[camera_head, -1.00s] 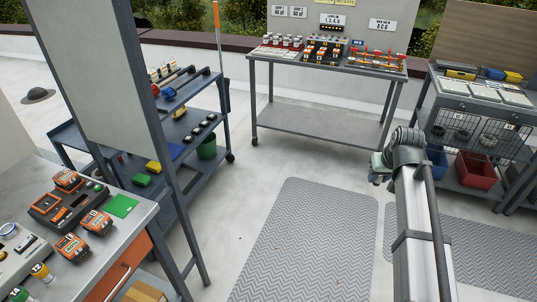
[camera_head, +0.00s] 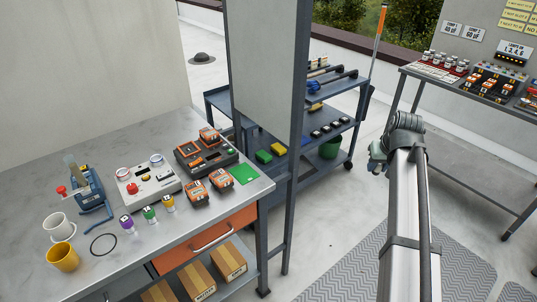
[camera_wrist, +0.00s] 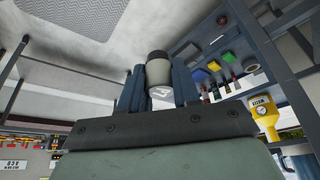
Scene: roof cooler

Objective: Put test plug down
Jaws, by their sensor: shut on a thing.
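My gripper (camera_wrist: 159,88) shows in the wrist view with its blue fingers shut around a small round plug (camera_wrist: 158,68). The plug has a beige-grey body and a pale, marked end; its colour code cannot be made out. In the head view my gripper (camera_head: 378,156) is held in the air over the floor, right of the blue cart, and the plug in it is hidden.
A tall grey panel (camera_head: 262,70) rises between bench and cart (camera_head: 222,105).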

